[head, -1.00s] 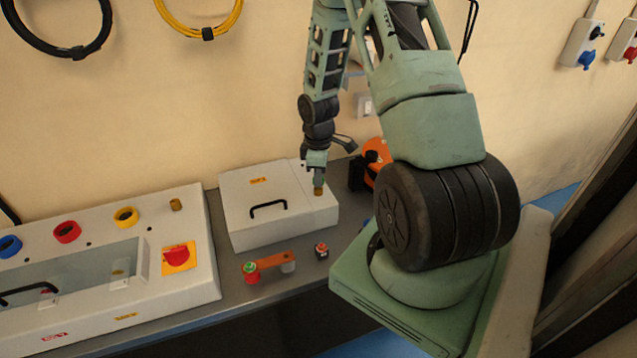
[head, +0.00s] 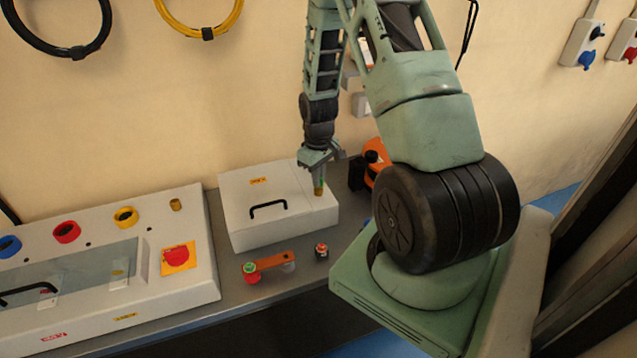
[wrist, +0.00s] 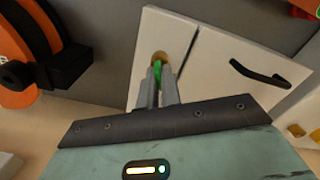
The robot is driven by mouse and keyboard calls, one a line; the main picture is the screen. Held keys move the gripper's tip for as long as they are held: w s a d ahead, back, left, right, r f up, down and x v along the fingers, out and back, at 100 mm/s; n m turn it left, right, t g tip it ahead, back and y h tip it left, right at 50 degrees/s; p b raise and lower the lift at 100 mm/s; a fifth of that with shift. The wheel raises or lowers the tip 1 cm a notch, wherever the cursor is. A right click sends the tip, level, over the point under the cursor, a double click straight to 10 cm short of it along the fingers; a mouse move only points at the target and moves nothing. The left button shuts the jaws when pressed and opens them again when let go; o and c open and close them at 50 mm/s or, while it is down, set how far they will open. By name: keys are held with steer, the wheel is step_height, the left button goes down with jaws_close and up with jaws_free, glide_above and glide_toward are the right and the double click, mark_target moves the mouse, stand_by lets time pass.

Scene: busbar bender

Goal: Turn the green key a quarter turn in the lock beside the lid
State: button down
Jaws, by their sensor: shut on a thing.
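My gripper (head: 318,178) is at the right end of the white box, over the brass lock (head: 319,188). In the wrist view the gripper (wrist: 158,82) is shut on the green key (wrist: 157,68), which shows as a small green piece between the fingers. The key meets the round brass lock (wrist: 160,56), which sits on a narrow panel beside the lid. The lid (head: 262,190) is closed and has a black handle (head: 268,206); the handle also shows in the wrist view (wrist: 258,74). How deep the key sits is hidden by the fingers.
Left of the box stands a white machine panel (head: 205,265) with coloured rings and a red button (head: 176,255). An orange and black tool (head: 368,165) stands close at the right.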

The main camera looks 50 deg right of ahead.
steer(key=m, duration=0.5)
steer(key=shift+m, duration=0.7)
steer(key=c, duration=1.8)
jaws_free()
steer(key=shift+m, duration=0.4)
steer(key=shift+o, duration=1.4)
steer(key=shift+r, duration=0.1)
